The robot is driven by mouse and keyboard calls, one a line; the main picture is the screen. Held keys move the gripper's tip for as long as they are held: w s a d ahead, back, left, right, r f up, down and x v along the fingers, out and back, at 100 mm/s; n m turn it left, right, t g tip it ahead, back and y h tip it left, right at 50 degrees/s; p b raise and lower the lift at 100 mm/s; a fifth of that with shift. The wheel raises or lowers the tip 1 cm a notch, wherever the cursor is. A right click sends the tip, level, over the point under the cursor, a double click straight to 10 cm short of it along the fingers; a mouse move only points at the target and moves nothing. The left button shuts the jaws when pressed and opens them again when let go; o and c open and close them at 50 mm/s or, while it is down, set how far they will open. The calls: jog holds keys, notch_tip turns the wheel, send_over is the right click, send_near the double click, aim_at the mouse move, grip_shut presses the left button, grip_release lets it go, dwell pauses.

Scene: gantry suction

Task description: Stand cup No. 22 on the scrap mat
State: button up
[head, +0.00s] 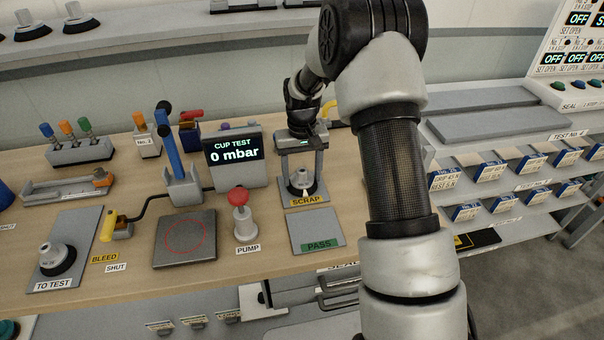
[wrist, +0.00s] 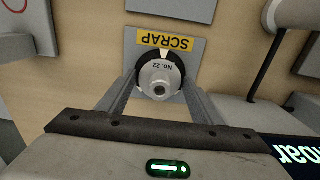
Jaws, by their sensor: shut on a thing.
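Cup No. 22 (wrist: 160,68), a dark suction cup with a grey metal neck, stands upright over the grey scrap mat (wrist: 136,21). In the head view, the cup (head: 302,187) appears to rest on the scrap mat (head: 322,199), behind its yellow SCRAP label. My gripper (head: 302,176) reaches down from above, one finger on each side of the neck. The exact contact of cup and mat is hard to see.
A similar cup (head: 57,258) stands on the TO TEST mat (head: 86,228) at left. The PASS mat (head: 315,228) in front is empty. The CUP TEST display (head: 235,157) reads 0 mbar, and the red-knobbed pump (head: 241,215) stands near it.

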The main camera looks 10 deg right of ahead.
jog(key=shift+f, duration=0.1)
jog(key=o, duration=1.1)
jog(key=shift+o, duration=0.2)
